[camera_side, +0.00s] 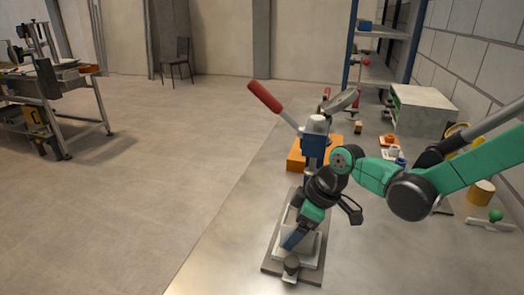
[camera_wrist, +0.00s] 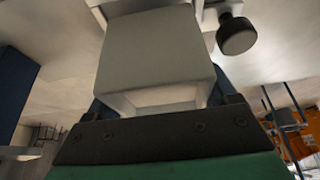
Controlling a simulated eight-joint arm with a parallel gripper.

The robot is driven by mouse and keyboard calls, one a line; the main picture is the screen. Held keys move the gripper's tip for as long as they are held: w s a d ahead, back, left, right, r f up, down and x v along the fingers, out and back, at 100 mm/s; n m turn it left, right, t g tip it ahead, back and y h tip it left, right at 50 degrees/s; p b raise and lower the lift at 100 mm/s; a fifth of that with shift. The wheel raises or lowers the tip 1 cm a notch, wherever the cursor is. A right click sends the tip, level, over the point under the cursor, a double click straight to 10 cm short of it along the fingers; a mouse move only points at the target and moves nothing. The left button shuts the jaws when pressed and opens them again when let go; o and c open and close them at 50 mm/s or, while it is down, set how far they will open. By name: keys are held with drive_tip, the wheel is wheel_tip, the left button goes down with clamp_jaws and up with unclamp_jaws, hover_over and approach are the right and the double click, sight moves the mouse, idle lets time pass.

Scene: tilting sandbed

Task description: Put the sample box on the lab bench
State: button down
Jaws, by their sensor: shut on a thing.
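A pale grey box, seemingly the sample box (camera_wrist: 155,48), fills the upper middle of the wrist view, with its near end between my gripper's fingers. In the side view, my gripper (camera_side: 300,238) points down at a pale box-shaped body (camera_side: 312,247) on a grey base plate (camera_side: 272,265). My gripper is shut on the box. A black round knob (camera_wrist: 237,34) stands beside the box; it also shows at the front of the plate in the side view (camera_side: 291,266). My gripper hides part of the box, and I cannot tell whether it touches the plate.
The metal bench (camera_side: 230,255) is clear to the left of the plate. Behind stands a blue and orange press (camera_side: 313,140) with a red-handled lever (camera_side: 265,97). A grey case (camera_side: 422,110) and small items line the wall side. A separate cart (camera_side: 55,100) stands far left.

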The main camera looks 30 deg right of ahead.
wheel_tip(320, 180, up, 17)
drive_tip(key=s+a+n+g+y, duration=0.1)
drive_tip(key=s+a+n, duration=0.15)
drive_tip(key=a, duration=0.55)
drive_tip(key=s+a+n, duration=0.2)
drive_tip(key=s+a, duration=0.1)
drive_tip(key=a, duration=0.6)
wheel_tip(320, 180, down, 16)
drive_tip(key=shift+s+r, duration=0.15)
drive_tip(key=shift+f, duration=2.25)
drive_tip(key=shift+f, duration=0.15)
unclamp_jaws()
